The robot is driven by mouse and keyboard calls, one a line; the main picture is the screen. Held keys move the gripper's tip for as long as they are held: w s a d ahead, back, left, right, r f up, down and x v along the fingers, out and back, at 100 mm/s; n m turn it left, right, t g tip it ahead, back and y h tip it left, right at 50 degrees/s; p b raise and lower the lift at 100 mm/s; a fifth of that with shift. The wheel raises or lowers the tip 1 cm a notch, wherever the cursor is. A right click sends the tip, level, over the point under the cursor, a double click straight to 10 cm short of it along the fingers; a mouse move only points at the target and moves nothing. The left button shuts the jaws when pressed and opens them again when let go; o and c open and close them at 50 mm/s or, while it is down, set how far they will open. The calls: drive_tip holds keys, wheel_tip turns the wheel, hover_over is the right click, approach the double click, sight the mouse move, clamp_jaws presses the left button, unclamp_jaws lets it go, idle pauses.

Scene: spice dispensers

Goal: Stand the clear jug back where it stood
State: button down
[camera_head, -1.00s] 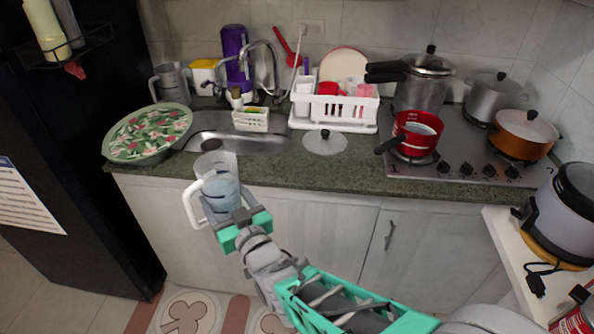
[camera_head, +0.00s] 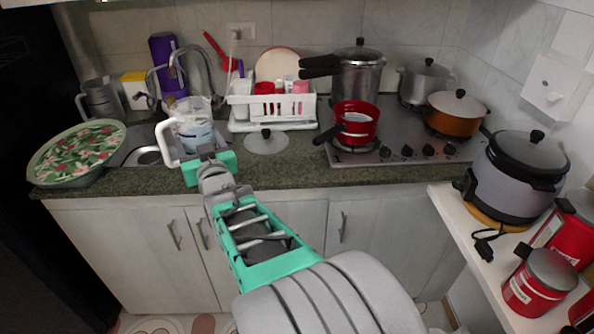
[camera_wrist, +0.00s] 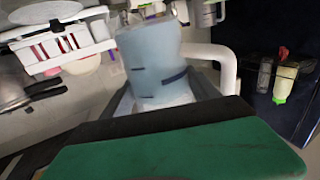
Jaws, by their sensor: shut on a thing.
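The clear jug (camera_head: 193,133), with a white handle (camera_head: 163,145), is held upright at the end of my arm. My gripper (camera_head: 205,160) is shut on it. In the head view the jug overlaps the sink and the counter's front part; I cannot tell its height above them. In the wrist view the jug (camera_wrist: 150,60) fills the upper middle, just beyond the green gripper body, with its white handle to the right. The fingertips' contact is partly hidden.
A green floral basin (camera_head: 77,150) sits left of the sink. A white dish rack (camera_head: 272,112) and a glass lid (camera_head: 266,142) are to the right, then a red pot (camera_head: 356,123) on the stove. A faucet (camera_head: 190,65) rises behind. Counter (camera_head: 240,178) is bare along the front.

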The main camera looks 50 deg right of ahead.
drive_tip(key=s+d+r+m+g+h+b, duration=0.1)
drive_tip(key=s+d+r+h, duration=0.15)
drive_tip(key=d, duration=0.45)
drive_tip(key=s+d+r+m+g+h+b, duration=0.1)
drive_tip(key=s+d+m+g, duration=0.15)
drive_tip(key=d, duration=0.55)
drive_tip(key=s+d+r+m+g+h+b, duration=0.1)
drive_tip(key=s+d+r+h, duration=0.15)
drive_tip(key=d, duration=0.45)
drive_tip(key=f, duration=1.4)
drive_tip(key=shift+s+f, duration=0.2)
drive_tip(key=shift+f, duration=0.05)
drive_tip(key=shift+s+d+r, duration=0.1)
drive_tip(key=shift+s+d, duration=0.15)
drive_tip(key=shift+s+d+f, duration=0.2)
drive_tip(key=shift+s+d, duration=0.35)
drive_tip(key=shift+s, duration=0.15)
drive_tip(key=shift+s+d+f, duration=0.2)
drive_tip(key=shift+s+d, duration=0.3)
drive_tip(key=shift+s, duration=0.15)
drive_tip(key=shift+w+f, duration=0.1)
drive_tip(key=shift+f, duration=0.1)
